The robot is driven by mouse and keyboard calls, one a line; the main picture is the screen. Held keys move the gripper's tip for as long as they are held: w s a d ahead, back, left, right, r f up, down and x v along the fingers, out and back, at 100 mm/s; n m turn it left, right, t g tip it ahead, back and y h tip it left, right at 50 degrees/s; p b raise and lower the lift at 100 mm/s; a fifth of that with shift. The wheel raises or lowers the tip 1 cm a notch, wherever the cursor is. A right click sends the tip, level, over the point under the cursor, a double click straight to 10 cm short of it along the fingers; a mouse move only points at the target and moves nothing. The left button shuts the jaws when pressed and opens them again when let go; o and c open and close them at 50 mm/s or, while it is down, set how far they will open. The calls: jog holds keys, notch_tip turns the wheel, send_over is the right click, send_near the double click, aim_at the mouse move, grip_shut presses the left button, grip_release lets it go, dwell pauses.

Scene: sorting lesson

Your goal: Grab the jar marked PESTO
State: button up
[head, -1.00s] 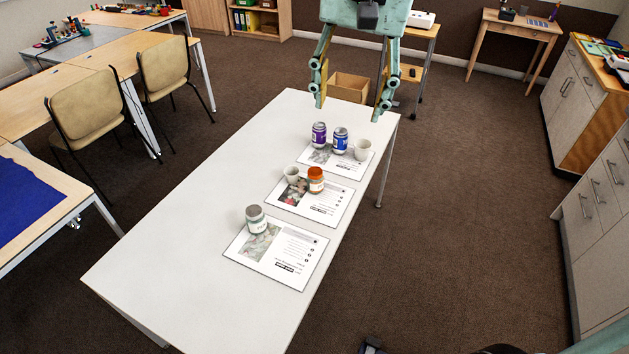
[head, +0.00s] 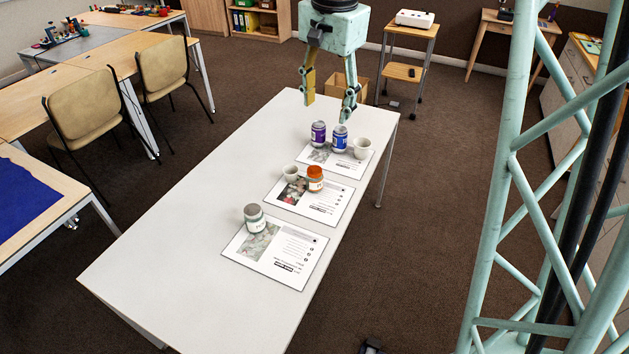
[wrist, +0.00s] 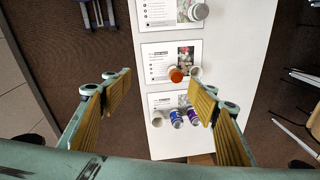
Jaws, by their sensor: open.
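Jars stand on the white table (head: 180,220); their labels are too small to read, so I cannot tell which is marked PESTO. A grey-lidded jar with a pale label (head: 254,220) stands on the nearest card. An orange-lidded jar (head: 315,179) stands on the middle card. A purple jar (head: 318,134) and a blue jar (head: 340,139) stand on the far card. My gripper (head: 327,108) is open and empty above the table's far end. In the wrist view, the grey-lidded jar (wrist: 199,12) is at the top and the orange-lidded one (wrist: 176,74) between the fingers.
A white cup (head: 362,148) stands right of the blue jar, and another cup (head: 291,172) left of the orange-lidded jar. The nearest card (head: 285,262) lies flat. The table's left and near parts are clear. Chairs (head: 85,105) stand to the left.

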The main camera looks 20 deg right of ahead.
jog(key=w+d+f+m+b, duration=0.1)
jog(key=w+f+m, duration=0.2)
jog(key=w+f, duration=0.85)
jog(key=m+g+b, duration=0.2)
jog(key=m, duration=0.2)
send_over(315, 169)
notch_tip(315, 169, down, 17)
jog(key=shift+f, duration=0.25)
jog(key=shift+f+b, duration=0.35)
jog(key=shift+f, duration=3.95)
jog(key=shift+s+a+f+b, duration=0.1)
jog(key=shift+f+b, duration=0.2)
jog(key=shift+f, duration=1)
jog(key=shift+a+f+b, duration=0.1)
jog(key=shift+f+b, duration=0.15)
jog(key=shift+f, duration=1.05)
jog(key=shift+c, duration=0.5)
